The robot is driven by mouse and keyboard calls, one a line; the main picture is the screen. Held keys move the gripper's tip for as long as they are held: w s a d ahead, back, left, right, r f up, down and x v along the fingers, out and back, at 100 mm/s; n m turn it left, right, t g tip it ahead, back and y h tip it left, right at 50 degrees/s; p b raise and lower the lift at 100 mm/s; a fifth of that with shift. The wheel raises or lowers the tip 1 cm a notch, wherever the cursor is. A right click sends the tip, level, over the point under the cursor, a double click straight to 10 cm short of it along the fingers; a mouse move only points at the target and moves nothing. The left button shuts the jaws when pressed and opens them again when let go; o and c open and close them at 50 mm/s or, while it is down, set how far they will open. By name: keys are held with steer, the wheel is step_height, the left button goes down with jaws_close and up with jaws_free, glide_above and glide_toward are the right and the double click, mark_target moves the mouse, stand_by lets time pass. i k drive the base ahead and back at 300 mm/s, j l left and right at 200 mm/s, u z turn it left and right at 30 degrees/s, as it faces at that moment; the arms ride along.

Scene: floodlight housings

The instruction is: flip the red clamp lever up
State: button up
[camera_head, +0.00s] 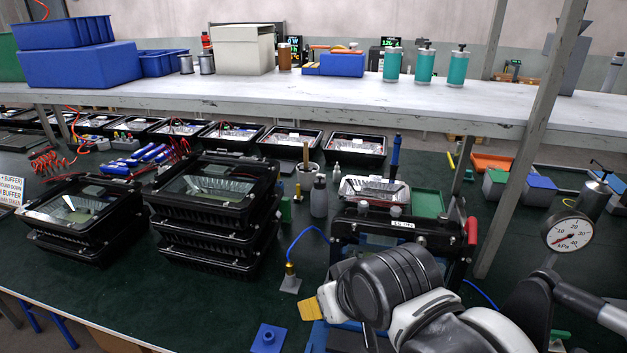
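The red clamp lever (471,231) stands upright or nearly so at the right end of a black clamp fixture (432,233). The fixture has a label and pale knobs along its top bar. My gripper (318,304) appears at the end of my grey and white arm, in front of the fixture and left of the lever, clearly apart from it. A yellow piece shows at this end. My arm hides the lower front of the fixture, and the fingers are too hidden to tell whether they are open or shut.
A pressure gauge (568,230) stands right of the lever. A slanted grey shelf post (525,150) rises close behind it. Stacked black floodlight housings (215,215) stand to the left. A blue hose (303,240) and blue block (268,338) are left of my arm.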

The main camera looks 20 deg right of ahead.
mark_target(469, 225)
steer(key=z, duration=1.45)
steer(key=k+j, duration=0.1)
steer(key=j, duration=0.65)
steer(key=k+j, duration=0.1)
steer(key=j, duration=0.7)
steer(key=u, duration=0.05)
